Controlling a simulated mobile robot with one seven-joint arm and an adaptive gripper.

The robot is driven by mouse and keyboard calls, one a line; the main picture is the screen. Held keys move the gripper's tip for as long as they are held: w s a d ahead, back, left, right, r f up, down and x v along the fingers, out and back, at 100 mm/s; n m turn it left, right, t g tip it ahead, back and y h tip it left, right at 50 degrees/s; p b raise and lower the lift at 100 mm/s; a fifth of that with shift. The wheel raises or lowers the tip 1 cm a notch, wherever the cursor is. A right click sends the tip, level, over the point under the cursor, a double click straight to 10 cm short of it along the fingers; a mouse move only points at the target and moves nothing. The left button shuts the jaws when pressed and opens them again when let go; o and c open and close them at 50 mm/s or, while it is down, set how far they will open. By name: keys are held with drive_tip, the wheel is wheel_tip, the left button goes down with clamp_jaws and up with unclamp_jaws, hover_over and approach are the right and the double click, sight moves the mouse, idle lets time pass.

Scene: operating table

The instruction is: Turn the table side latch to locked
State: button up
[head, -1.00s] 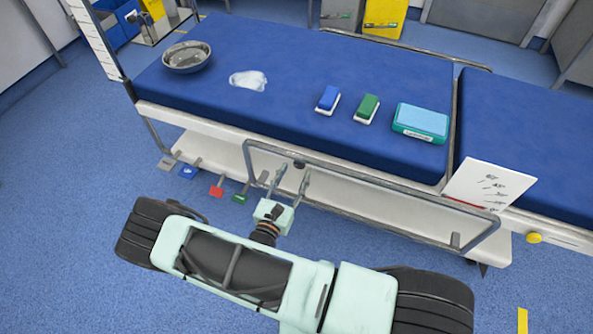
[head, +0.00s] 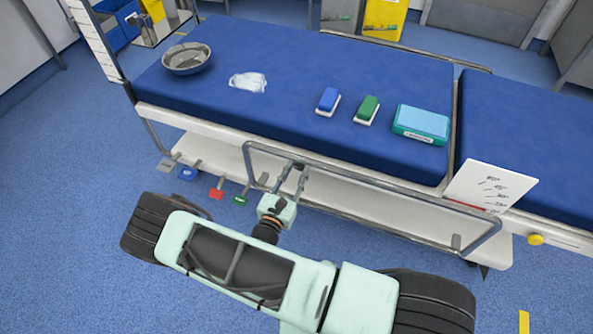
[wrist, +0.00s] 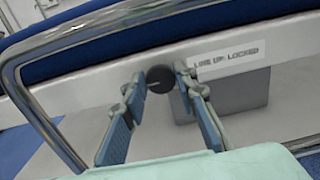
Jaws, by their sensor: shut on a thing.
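The side latch is a dark round knob (wrist: 160,78) on the pale side rail of the operating table. A short pale line shows on its face, running roughly sideways toward the left. A white label (wrist: 228,56) reading "LINE UP: LOCKED" is to the right of the knob. My gripper (wrist: 159,82) is shut on the knob, one fingertip at each side. In the head view my gripper (head: 293,168) reaches the table's side behind the metal guard rail, and its fingers largely hide the knob.
A grey metal guard rail (head: 385,183) runs along the table's side close around my gripper. Coloured pedals, one red (head: 216,194), are low at the left. A white card (head: 490,186) hangs at the right. A bowl, blocks and a teal box lie on the blue tabletop.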

drive_tip(key=shift+m, duration=0.3)
drive_tip(key=m+p, duration=0.1)
drive_tip(key=m, duration=0.2)
drive_tip(key=shift+m+p, duration=0.3)
drive_tip(key=shift+p, duration=0.1)
drive_tip(key=m+p, duration=0.1)
drive_tip(key=m, duration=0.3)
drive_tip(key=shift+s+d+m+p, duration=0.1)
drive_tip(key=shift+m+p, duration=0.2)
drive_tip(key=m+p, duration=0.1)
drive_tip(key=m, duration=0.3)
drive_tip(key=shift+m+p, duration=0.3)
drive_tip(key=shift+p, duration=0.05)
drive_tip(key=shift+f+m+p, duration=0.2)
drive_tip(key=shift+m+p, duration=0.65)
drive_tip(key=shift+m, duration=1.35)
drive_tip(key=o, duration=1.2)
drive_tip(key=shift+c, duration=0.2)
